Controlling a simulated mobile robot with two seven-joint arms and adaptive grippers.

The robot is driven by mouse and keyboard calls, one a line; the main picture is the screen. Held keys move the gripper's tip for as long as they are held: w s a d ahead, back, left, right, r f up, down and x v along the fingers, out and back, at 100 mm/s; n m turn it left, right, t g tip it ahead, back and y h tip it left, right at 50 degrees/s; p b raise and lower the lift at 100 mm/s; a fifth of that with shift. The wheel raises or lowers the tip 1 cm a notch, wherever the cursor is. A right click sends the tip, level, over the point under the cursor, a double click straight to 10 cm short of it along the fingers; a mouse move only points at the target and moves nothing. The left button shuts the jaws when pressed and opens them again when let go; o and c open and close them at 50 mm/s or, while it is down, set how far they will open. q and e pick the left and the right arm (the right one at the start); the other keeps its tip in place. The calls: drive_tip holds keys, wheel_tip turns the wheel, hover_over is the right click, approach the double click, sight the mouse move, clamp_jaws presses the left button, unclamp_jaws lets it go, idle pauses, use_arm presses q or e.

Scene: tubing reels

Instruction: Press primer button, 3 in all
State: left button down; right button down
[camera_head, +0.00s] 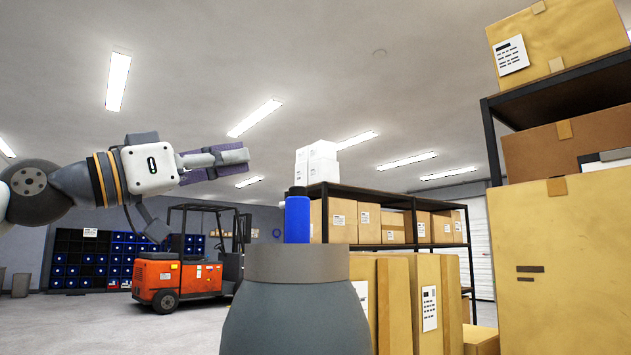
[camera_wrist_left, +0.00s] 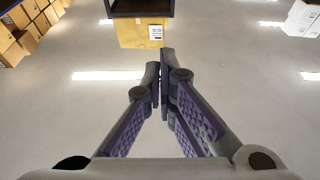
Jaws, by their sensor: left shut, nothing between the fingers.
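My left gripper (camera_head: 242,160) is raised at the left of the head view, pointing right. Its purple-padded fingers are shut with nothing between them. In the left wrist view the fingertips (camera_wrist_left: 161,68) meet in front of the ceiling, touching no object. I cannot make out a primer button in either view. My right gripper is not in view.
A blue cylinder (camera_head: 298,219) shows above a grey rounded part at bottom centre. An orange forklift (camera_head: 177,277) stands at the left. Cardboard boxes (camera_head: 560,270) and a dark shelf (camera_head: 393,196) fill the right. Air around the left gripper is clear.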

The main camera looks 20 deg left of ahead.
use_arm(q)
wheel_tip(320, 180, up, 4)
drive_tip(key=p, duration=0.1)
hover_over(298, 192)
drive_tip(key=s+a, duration=0.1)
drive_tip(key=a, duration=0.1)
wheel_tip(298, 192, down, 5)
drive_tip(key=shift+d+r, duration=0.15)
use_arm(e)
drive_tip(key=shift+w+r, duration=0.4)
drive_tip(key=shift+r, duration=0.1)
